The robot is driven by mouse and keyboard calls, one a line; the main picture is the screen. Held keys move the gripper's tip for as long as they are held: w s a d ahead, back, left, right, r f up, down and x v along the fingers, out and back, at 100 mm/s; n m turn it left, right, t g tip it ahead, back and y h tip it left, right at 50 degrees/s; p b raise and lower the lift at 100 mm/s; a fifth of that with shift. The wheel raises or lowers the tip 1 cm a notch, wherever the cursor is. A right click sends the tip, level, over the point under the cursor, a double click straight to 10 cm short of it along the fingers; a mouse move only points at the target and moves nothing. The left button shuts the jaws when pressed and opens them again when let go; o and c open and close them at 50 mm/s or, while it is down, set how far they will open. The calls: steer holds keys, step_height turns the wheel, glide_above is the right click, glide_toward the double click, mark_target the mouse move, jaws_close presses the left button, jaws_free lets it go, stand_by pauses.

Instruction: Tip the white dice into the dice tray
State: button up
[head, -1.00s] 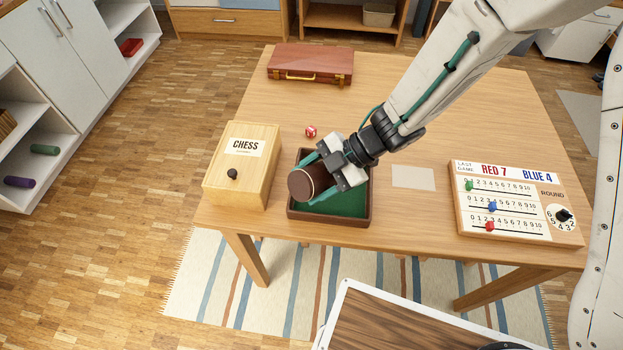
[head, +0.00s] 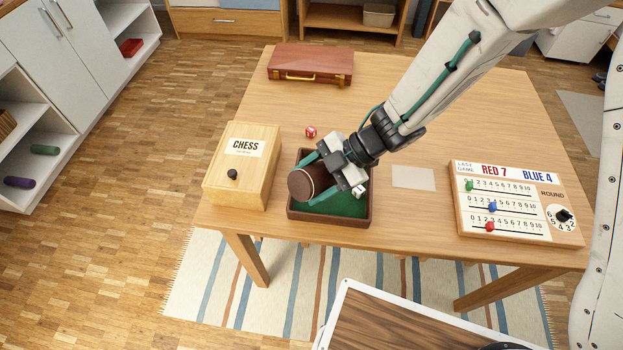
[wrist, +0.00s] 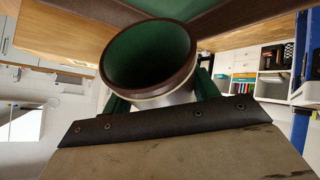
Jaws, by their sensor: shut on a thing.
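My gripper (head: 318,178) is shut on a brown dice cup (head: 303,184) and holds it tipped on its side over the dice tray. The cup's base faces left in the head view. In the wrist view, the cup (wrist: 188,62) shows its open mouth and green lining, with no dice visible inside. The dice tray (head: 330,223) is a brown box with a green floor, partly hidden by the cup and gripper. A white die (head: 359,190) shows at the tray's right side, just beside the gripper. Other white dice cannot be made out.
A red die (head: 311,131) lies on the table behind the tray. A wooden chess box (head: 243,170) stands close left. A scoreboard (head: 515,205) lies at right, a pale card (head: 413,178) between. A brown case (head: 311,64) lies at the back. The table's middle is clear.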

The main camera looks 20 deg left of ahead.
step_height(320, 180, up, 10)
steer(key=shift+f, duration=0.1)
stand_by(0.4)
